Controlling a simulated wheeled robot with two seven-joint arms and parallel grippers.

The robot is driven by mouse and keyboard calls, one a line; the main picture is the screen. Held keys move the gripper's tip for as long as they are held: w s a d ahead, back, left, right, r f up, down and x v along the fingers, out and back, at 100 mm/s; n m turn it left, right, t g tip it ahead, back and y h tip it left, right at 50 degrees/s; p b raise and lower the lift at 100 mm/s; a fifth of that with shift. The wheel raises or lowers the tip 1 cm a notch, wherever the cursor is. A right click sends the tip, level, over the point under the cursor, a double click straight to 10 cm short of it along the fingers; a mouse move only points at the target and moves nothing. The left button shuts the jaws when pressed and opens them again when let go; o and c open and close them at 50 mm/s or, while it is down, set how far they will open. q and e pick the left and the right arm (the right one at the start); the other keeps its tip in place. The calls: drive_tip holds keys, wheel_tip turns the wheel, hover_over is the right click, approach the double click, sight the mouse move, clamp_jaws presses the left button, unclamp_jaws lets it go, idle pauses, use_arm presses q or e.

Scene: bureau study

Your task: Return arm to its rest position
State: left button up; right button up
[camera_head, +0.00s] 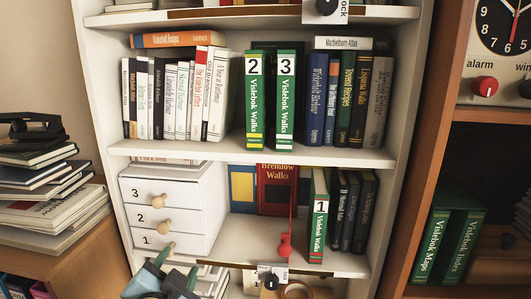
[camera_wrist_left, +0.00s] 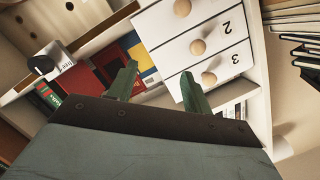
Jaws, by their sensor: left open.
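My left gripper (camera_head: 177,263) is at the bottom left of the head view, in front of the lower part of the white bookcase (camera_head: 118,232). Its two dark green fingers are apart with nothing between them. In the left wrist view the left gripper (camera_wrist_left: 160,72) also shows open and empty, its fingers pointing toward the white drawer unit (camera_wrist_left: 237,85). In the head view that drawer unit (camera_head: 208,190) stands just above and behind the fingers. I cannot tell whether the fingers touch anything. My right gripper is not in view.
Green volumes 2 (camera_head: 254,100) and 3 (camera_head: 285,100) stand on the upper shelf; volume 1 (camera_head: 318,220) stands on the lower shelf. A red object (camera_head: 285,246) sits near the lower shelf's front edge. Stacked books (camera_head: 45,190) lie at left. A brown cabinet (camera_head: 420,160) stands at right.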

use_arm(q)
drive_tip(key=s+a+f+n+g, duration=0.3)
drive_tip(key=s+f+g, duration=0.3)
drive_tip(key=s+f, duration=0.5)
drive_tip(key=s+a+f+n+g, duration=0.25)
drive_tip(key=s+f+g, duration=0.35)
drive_tip(key=s+f, duration=0.6)
drive_tip(key=s+f+g+b, duration=0.2)
drive_tip(key=s+f+b, duration=0.15)
drive_tip(key=f, duration=2.35)
drive_tip(key=s+a+f+g+b, duration=0.1)
drive_tip(key=s+a+f+b, duration=0.1)
drive_tip(key=s+f, duration=1.4)
drive_tip(key=shift+s+a+f+h, duration=0.2)
drive_tip(key=shift+s+a+h, duration=0.1)
drive_tip(key=shift+s+a, duration=0.1)
